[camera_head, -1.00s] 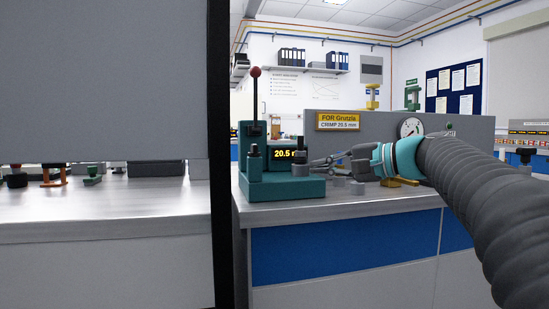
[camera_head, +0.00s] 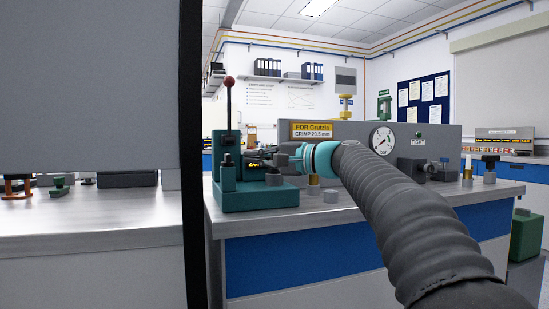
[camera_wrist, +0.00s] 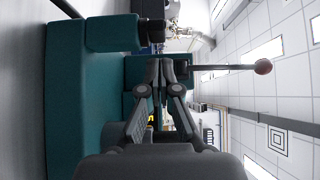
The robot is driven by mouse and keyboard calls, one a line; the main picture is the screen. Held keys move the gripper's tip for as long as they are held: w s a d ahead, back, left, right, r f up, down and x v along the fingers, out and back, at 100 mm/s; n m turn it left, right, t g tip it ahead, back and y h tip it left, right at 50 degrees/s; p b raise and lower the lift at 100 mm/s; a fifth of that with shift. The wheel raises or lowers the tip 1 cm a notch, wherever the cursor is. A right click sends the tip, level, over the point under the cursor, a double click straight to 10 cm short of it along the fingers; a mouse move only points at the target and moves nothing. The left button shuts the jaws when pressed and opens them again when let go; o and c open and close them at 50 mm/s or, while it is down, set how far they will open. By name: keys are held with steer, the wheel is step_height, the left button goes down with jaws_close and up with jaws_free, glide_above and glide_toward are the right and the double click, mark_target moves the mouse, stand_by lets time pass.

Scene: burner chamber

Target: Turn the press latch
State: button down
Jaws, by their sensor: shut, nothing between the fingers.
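The teal press (camera_head: 258,196) stands at the left end of the bench, with an upright lever topped by a red ball (camera_head: 229,82). A dark post (camera_head: 227,172) stands at its front left and a dark grey round knob (camera_head: 273,179) at its right. I cannot tell which part is the latch. My gripper (camera_head: 258,159) reaches in from the right, in front of the press's display. In the wrist view my gripper (camera_wrist: 161,64) is shut and empty, its tips close to the press's dark parts; contact cannot be told. The press body (camera_wrist: 66,100) and red-ball lever (camera_wrist: 262,67) also show there.
A grey panel with a yellow sign (camera_head: 312,130) and a round gauge (camera_head: 382,140) stands behind my arm. Small fittings (camera_head: 489,168) stand on the bench to the right. A dark vertical edge (camera_head: 194,150) and another worktop (camera_head: 90,218) lie left.

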mark_target(228, 160)
steer(key=shift+s+a, duration=0.25)
steer(key=shift+a, duration=0.4)
steer(key=shift+s+a, duration=0.25)
steer(key=shift+a, duration=0.35)
